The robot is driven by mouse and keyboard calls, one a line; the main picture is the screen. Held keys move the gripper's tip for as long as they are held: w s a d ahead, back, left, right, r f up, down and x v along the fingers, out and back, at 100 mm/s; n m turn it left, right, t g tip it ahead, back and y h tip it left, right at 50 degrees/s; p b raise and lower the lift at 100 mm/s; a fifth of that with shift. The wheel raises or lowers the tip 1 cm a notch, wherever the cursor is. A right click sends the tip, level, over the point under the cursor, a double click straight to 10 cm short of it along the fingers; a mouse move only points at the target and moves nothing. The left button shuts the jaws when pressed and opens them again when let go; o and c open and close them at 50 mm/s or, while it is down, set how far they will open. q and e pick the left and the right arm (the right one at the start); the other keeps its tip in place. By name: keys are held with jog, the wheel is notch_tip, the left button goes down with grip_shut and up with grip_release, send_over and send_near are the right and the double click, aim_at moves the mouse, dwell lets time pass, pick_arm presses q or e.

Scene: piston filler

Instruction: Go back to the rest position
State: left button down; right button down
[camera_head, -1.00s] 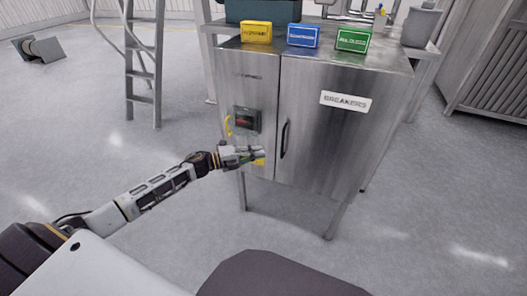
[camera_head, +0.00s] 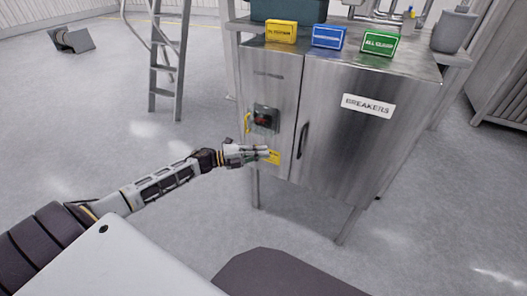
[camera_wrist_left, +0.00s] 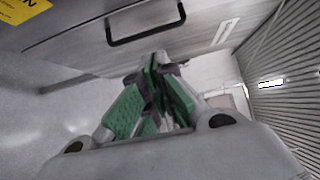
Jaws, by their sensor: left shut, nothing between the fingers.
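My left arm reaches in from the left in the head view. Its gripper (camera_head: 262,153) is in front of the lower left part of the metal breaker cabinet (camera_head: 335,150), next to a yellow label (camera_head: 273,157). In the left wrist view the green-padded fingers (camera_wrist_left: 155,85) are together with nothing between them. The cabinet's dark door handle (camera_wrist_left: 146,24) shows beyond the fingertips; I cannot tell the exact gap to the cabinet. My right gripper is in neither view.
A dark switch box (camera_head: 264,119) with a yellow hook sits on the cabinet front. Yellow (camera_head: 281,31), blue (camera_head: 329,37) and green (camera_head: 380,43) boxes stand on top. A ladder (camera_head: 168,60) stands behind left. The floor left of the cabinet is mostly clear.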

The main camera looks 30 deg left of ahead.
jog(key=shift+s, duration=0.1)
